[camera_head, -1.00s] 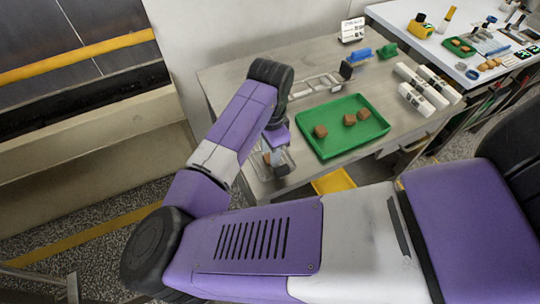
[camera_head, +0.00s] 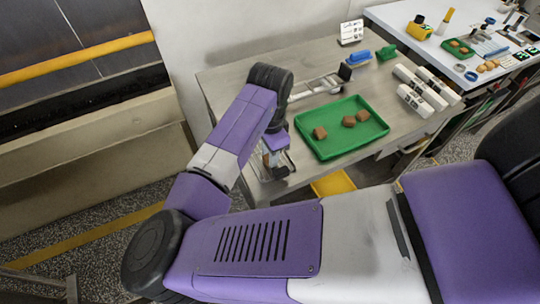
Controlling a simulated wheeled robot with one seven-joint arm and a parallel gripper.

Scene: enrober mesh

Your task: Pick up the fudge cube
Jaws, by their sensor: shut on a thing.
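My gripper (camera_head: 274,165) points down over a small wire mesh rack (camera_head: 286,172) at the near left corner of the table. It is shut on a small brown piece, the fudge cube, which is mostly hidden between the fingers. I cannot tell whether the cube touches the rack. Several brown cubes of the same look, such as this one (camera_head: 320,133), lie in the green tray (camera_head: 340,152) just right of my gripper.
White blocks (camera_head: 415,99) lie right of the tray. A blue object (camera_head: 360,55) stands behind it. A yellow bin (camera_head: 333,183) sits below the table's front edge.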

